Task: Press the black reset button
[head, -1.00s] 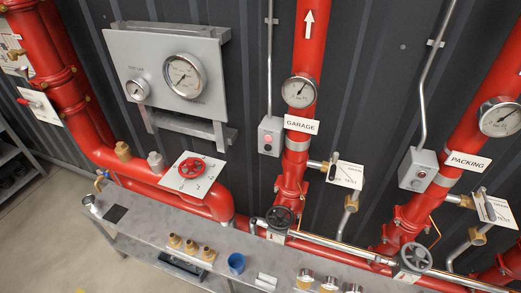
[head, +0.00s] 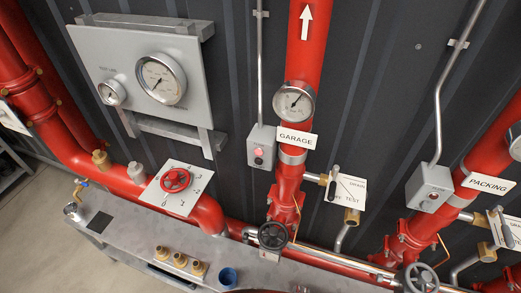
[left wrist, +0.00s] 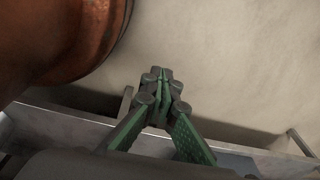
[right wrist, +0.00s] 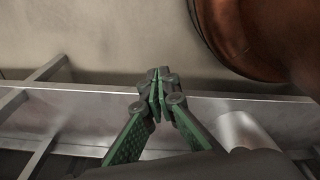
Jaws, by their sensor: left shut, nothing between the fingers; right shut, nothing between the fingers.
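A grey control box (head: 261,147) is mounted on the wall left of the red GARAGE pipe. It carries a lit red lamp (head: 258,152) and, just below it, a small dark spot (head: 258,161) that looks like a black button. A second grey box (head: 430,187) with a red lamp is by the PACKING pipe; no black button can be made out on it. My left gripper (left wrist: 160,76) is shut and empty in the left wrist view. My right gripper (right wrist: 156,76) is shut and empty in the right wrist view. Neither shows in the head view or touches a box.
A black handwheel (head: 272,236), a valve lever plate (head: 345,190) and a gauge (head: 294,101) surround the GARAGE pipe. Grey metal edges show near both grippers.

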